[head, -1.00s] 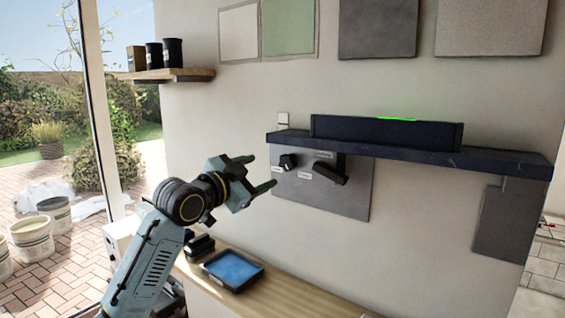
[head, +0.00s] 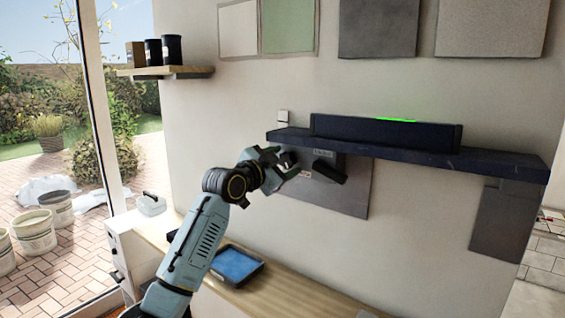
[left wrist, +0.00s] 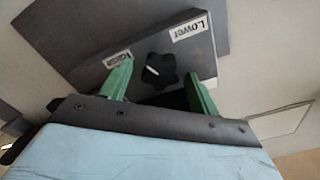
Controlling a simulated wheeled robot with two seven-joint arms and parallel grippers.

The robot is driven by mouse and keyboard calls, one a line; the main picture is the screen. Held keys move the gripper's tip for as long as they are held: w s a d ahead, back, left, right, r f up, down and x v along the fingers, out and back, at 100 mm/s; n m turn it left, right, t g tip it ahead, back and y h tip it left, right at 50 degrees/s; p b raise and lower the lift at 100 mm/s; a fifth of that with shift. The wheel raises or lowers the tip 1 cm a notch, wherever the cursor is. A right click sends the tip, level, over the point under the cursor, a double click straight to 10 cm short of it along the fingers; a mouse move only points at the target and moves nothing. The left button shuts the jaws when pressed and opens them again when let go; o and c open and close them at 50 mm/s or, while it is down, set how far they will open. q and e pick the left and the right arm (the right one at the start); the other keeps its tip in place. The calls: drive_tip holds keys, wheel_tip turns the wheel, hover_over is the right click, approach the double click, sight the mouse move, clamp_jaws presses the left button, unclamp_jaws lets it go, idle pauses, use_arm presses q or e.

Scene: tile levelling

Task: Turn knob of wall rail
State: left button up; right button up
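The wall rail (head: 410,151) is a dark ledge on the wall with a grey panel (head: 345,198) below it. A black lobed knob with a white mark (left wrist: 159,71) sits on that panel, between a partly covered label and one reading "Lower". In the head view the knob (head: 290,157) is partly hidden by my gripper. My left gripper (head: 287,164) is open, its green fingers around the knob's sides; in the left wrist view the fingers (left wrist: 158,88) stand apart, with no clear contact. My right gripper is not in view.
A black handle-like block (head: 329,171) sticks out of the panel just right of the knob. A long dark level with a green light (head: 385,132) lies on the rail. A blue tray (head: 237,264) stands on the wooden counter (head: 285,291) below.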

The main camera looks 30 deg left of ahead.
use_arm(q)
drive_tip(key=c, duration=0.9)
drive_tip(key=shift+m, duration=0.3)
drive_tip(key=shift+m, duration=0.6)
drive_tip(key=shift+m+p, duration=0.35)
drive_tip(key=shift+m, duration=0.45)
drive_tip(key=shift+m+p, duration=1.65)
drive_tip(key=shift+m, duration=0.85)
drive_tip(key=shift+f, duration=0.1)
